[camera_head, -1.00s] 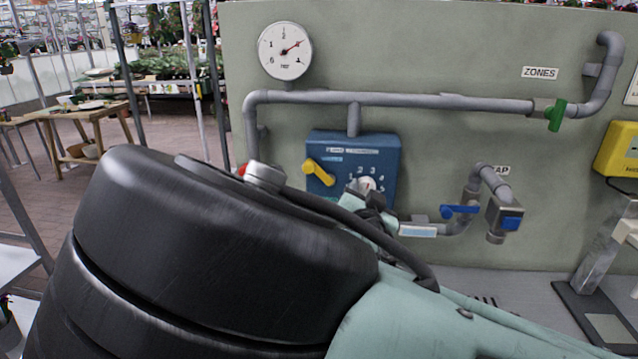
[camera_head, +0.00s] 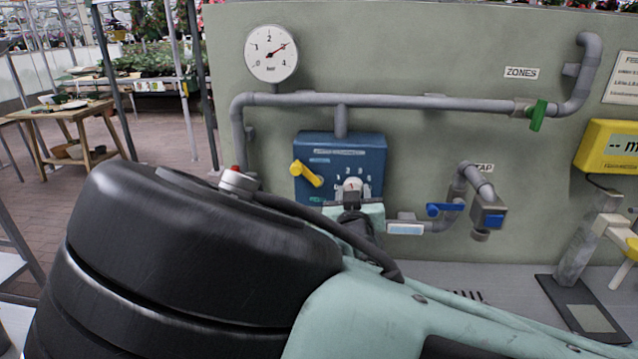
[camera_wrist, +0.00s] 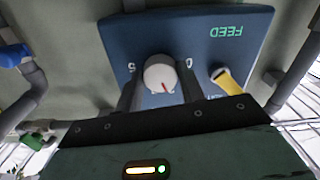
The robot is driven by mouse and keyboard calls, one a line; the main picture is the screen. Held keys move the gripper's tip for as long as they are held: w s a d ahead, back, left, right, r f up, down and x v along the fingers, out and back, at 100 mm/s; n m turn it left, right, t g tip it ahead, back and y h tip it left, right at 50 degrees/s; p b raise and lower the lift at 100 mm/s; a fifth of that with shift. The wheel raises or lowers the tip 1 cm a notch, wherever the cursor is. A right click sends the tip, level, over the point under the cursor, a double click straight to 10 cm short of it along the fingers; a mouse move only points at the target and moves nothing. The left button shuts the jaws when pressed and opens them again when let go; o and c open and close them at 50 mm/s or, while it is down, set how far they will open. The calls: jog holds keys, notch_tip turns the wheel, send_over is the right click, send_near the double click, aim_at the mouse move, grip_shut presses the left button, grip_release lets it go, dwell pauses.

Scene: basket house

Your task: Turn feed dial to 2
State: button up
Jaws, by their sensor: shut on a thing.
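The blue feed box (camera_head: 368,150) is fixed to the grey-green panel, and the word FEED shows upside down on it in the wrist view (camera_wrist: 200,55). Its round white dial (camera_head: 352,184) has a red pointer mark and numbers around it. In the wrist view the dial (camera_wrist: 159,72) sits between my two dark fingers, with the red mark towards the bottom of the picture. My gripper (camera_wrist: 158,88) is shut on the dial. The fingers hide some of the numbers, so I cannot read the setting surely.
A yellow lever (camera_head: 307,174) sits left of the dial on the box. A blue-handled tap (camera_head: 446,209) is to its right. A grey pipe (camera_head: 390,100) with a green valve (camera_head: 537,115) runs above. A round gauge (camera_head: 271,54) is at upper left.

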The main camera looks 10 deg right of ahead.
dwell(0.3)
jog(key=o, duration=1)
jog(key=shift+c, duration=0.2)
